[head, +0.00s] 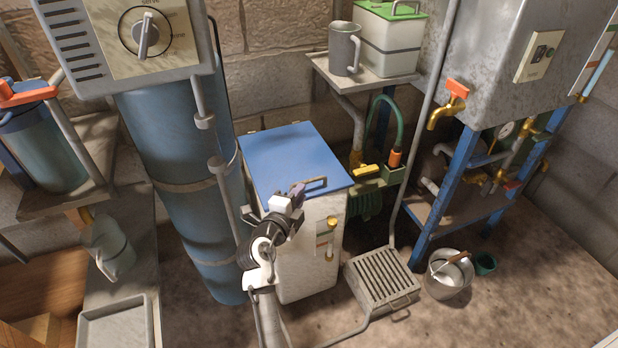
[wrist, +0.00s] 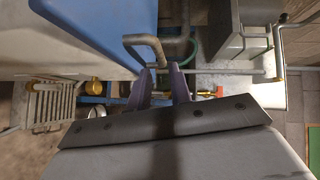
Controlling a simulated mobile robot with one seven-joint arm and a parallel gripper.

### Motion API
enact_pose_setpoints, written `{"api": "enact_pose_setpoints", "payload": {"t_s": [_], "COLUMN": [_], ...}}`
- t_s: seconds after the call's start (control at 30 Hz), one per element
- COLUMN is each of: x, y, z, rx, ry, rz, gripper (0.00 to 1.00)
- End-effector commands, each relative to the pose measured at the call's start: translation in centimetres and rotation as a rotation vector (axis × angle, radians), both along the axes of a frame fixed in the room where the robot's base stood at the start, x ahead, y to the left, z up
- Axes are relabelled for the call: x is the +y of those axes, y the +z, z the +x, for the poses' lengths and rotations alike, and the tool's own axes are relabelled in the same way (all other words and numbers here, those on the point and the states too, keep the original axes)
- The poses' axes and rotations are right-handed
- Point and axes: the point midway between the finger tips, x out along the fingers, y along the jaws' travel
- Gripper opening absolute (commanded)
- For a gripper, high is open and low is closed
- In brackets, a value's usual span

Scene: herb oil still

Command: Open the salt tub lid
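A white tub (head: 310,245) with a flat blue lid (head: 285,160) stands on the floor in the middle of the head view. I take it for the salt tub; I see no label. The lid lies shut and has a bar handle (head: 318,182) near its front edge. My gripper (head: 297,190) is just left of the handle in the head view. In the wrist view, my gripper's fingers (wrist: 163,75) are apart, with one end of the handle (wrist: 147,42) at or between their tips. Whether they touch it is unclear. The lid (wrist: 100,30) fills the upper left there.
A blue cylinder (head: 190,190) stands close left of the tub. A shelf holds a grey mug (head: 344,50) and a green-lidded white box (head: 390,45). A slatted grey crate (head: 383,280) and a bucket (head: 448,280) stand right of the tub. Above the lid is free room.

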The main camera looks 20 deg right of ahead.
Motion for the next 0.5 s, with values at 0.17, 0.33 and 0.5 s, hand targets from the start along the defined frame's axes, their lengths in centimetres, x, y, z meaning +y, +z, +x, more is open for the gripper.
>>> {"api": "enact_pose_setpoints", "payload": {"t_s": [0.17,0.33,0.5], "x": [-2.6,-4.1,-4.8], "y": [-0.2,-0.6,-0.9], "z": [2.7,4.4,5.1], "rx": [0.000,0.000,0.000], "ry": [-0.001,0.000,0.001], "rz": [0.000,0.000,0.000], "gripper": [0.21,0.21,0.21]}}
